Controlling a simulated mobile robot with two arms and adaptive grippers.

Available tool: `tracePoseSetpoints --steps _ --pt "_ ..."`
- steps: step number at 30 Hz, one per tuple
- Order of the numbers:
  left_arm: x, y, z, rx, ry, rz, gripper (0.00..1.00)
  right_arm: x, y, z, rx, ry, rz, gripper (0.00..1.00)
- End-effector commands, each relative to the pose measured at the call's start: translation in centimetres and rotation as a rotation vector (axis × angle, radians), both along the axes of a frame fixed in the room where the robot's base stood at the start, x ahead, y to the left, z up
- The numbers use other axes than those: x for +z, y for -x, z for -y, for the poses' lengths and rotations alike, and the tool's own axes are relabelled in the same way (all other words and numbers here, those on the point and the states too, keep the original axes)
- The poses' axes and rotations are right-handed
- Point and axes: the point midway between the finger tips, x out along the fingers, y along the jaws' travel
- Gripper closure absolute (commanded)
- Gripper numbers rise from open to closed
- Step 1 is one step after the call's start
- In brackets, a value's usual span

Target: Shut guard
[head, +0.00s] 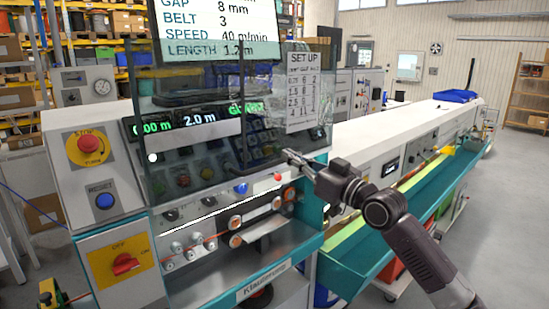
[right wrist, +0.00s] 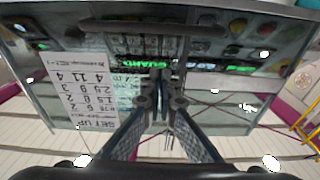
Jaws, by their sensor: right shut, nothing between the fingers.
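The guard (head: 190,78) is a clear tinted pane on the front of the machine, with a printed set-up sheet (head: 303,92) on its right part. Displays and buttons show through it. Its exact lower edge is hard to make out. My right gripper (head: 289,156) is shut and empty at the pane's lower right; whether it touches the pane I cannot tell. In the right wrist view the shut fingertips (right wrist: 160,78) lie in front of the pane (right wrist: 215,102), with a dark bar (right wrist: 140,27) across the top. My left gripper is out of view.
A red stop button (head: 88,144), a blue reset button (head: 105,200) and a red rotary switch (head: 125,263) sit left of the guard. Rollers (head: 236,240) lie below it. A long teal trough (head: 400,215) runs off right. Open floor lies at far right.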

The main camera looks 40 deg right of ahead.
Motion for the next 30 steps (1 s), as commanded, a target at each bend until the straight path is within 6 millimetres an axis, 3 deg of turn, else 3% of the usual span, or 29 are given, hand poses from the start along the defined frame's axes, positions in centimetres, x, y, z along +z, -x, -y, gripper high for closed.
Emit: tracePoseSetpoints --steps 3,15,22,30 --pt "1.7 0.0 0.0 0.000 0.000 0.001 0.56 1.0 -1.9 0.0 -0.002 -0.003 0.003 1.00" --pt "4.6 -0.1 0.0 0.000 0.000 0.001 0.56 1.5 -7.4 -0.5 -0.002 -0.003 0.003 1.00" --pt "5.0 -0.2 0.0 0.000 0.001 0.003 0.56 -1.8 -6.7 -0.5 -0.001 -0.001 -0.005 1.00" --pt "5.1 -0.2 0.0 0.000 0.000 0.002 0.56 -3.0 -6.4 -0.4 -0.002 0.000 0.000 1.00"
